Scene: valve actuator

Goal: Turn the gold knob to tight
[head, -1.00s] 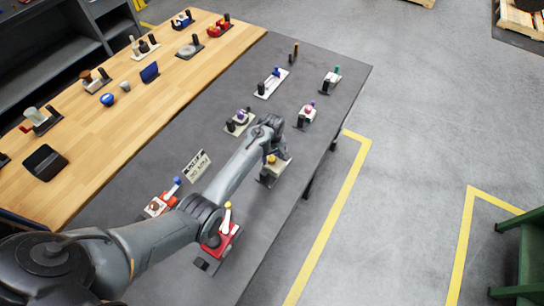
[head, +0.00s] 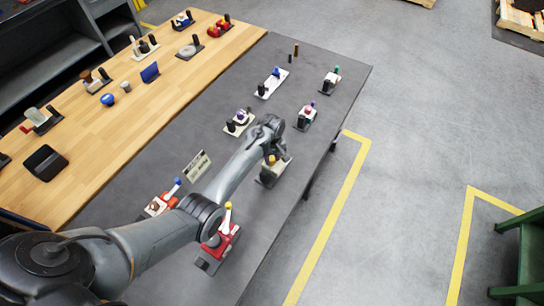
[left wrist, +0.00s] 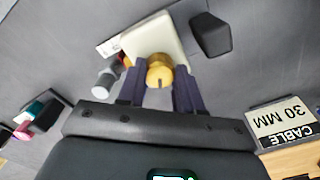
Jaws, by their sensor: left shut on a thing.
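The gold knob (left wrist: 160,72) sits on a cream valve body (left wrist: 152,40) in the left wrist view. In the head view the knob (head: 272,159) shows as a small yellow spot just below the end of my left arm, on a unit near the right edge of the grey table. My left gripper (left wrist: 160,84) is shut on the knob, with one dark finger on each side of it. The knob's markings cannot be read. My right gripper is not in view.
The grey table (head: 330,62) holds several other valve units, including a red one (head: 220,243) with a yellow-tipped lever under my arm. A small sign (left wrist: 282,122) reads "CABLE 30 MM". A wooden bench (head: 90,140) with more parts adjoins on the left.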

